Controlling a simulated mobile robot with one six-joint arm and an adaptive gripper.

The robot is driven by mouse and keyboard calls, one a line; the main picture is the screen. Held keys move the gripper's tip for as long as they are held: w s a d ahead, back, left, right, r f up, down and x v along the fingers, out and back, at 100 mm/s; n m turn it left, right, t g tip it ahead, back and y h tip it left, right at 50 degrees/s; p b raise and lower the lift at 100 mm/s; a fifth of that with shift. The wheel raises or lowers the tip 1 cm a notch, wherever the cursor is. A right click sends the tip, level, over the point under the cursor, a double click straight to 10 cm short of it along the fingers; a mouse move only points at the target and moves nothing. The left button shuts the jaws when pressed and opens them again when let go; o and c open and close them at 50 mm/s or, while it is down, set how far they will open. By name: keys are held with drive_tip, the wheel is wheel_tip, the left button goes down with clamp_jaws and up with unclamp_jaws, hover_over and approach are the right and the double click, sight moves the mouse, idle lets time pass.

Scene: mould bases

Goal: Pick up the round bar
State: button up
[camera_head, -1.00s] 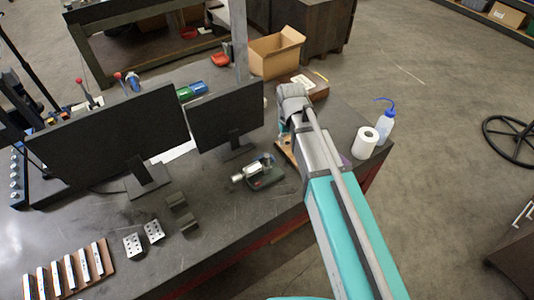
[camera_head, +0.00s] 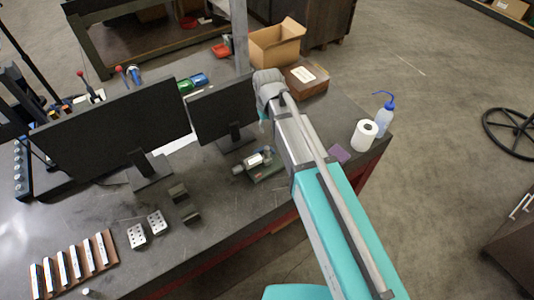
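I cannot clearly make out the round bar. A small pale metal cylinder (camera_head: 89,293) stands on the dark bench at the bottom edge of the picture and is partly cut off; I cannot tell whether it is the bar. My arm reaches from the lower right across the bench, and its wrist is near the small monitor (camera_head: 222,110). My gripper is hidden behind the arm and monitor, so its fingers and anything in them do not show.
A device with a silver cylinder (camera_head: 253,161) sits mid-bench. Drilled plates (camera_head: 137,236), dark blocks (camera_head: 178,193) and a brown rack (camera_head: 108,249) lie to the left. A large monitor (camera_head: 110,135), paper roll (camera_head: 364,135) and wash bottle (camera_head: 384,116) stand around.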

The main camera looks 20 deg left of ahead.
sight(267, 148)
drive_tip(key=shift+f+b, duration=3.7)
drive_tip(key=shift+f, duration=0.3)
drive_tip(key=f+b, duration=0.3)
drive_tip(key=shift+w+a+f, duration=0.2)
drive_tip(key=shift+a+f, duration=0.05)
drive_tip(key=shift+f+b, duration=0.85)
drive_tip(key=shift+b, duration=0.25)
drive_tip(key=shift+c, duration=0.2)
clamp_jaws()
